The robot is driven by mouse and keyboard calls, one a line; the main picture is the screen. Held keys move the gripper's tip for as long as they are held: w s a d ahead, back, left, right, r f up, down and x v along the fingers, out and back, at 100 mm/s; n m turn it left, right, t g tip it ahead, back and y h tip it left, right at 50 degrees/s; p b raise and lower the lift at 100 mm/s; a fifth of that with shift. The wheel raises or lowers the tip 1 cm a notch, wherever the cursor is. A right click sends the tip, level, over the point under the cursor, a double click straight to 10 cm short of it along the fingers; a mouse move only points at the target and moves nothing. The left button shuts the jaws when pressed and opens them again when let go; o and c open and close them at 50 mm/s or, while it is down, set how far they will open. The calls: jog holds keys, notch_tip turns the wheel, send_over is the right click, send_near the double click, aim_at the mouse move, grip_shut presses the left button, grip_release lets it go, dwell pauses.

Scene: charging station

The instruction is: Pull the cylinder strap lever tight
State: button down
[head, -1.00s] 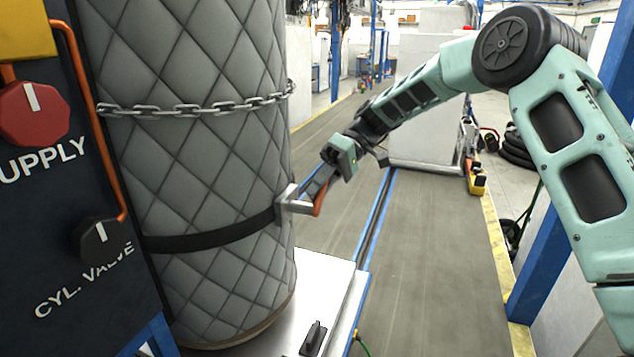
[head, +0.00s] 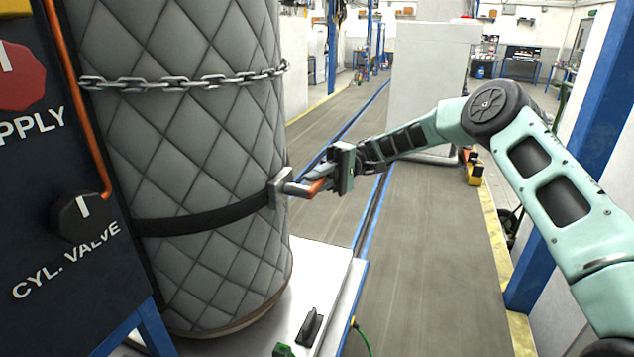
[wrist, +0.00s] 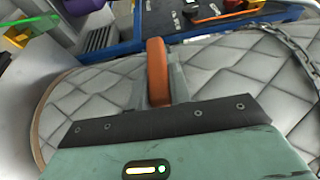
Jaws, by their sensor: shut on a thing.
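The cylinder (head: 200,150) stands upright in a grey quilted jacket at the left of the head view. A black strap (head: 210,219) runs around its lower part to a metal buckle (head: 279,188) on its right side. The strap lever (head: 316,186) sticks out from the buckle to the right and has an orange grip. My gripper (head: 322,180) is shut on the lever at its orange end. In the wrist view the orange lever grip (wrist: 157,72) stands between my fingers, and the quilted jacket fills the space behind.
A chain (head: 185,82) circles the cylinder higher up. A dark panel with a cylinder valve knob (head: 80,217) stands at the left. The cylinder rests on a pale platform (head: 325,262) with a small black handle (head: 310,327). The floor to the right is open.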

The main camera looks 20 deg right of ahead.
dwell(0.5)
jog(key=c, duration=1.3)
grip_release()
jog(key=shift+w+f, duration=0.1)
jog(key=shift+w+d+b, duration=0.15)
jog(key=shift+d+b, duration=0.2)
jog(key=shift+b+v, duration=2.2)
jog(key=shift+v, duration=3.35)
jog(key=shift+f, duration=0.1)
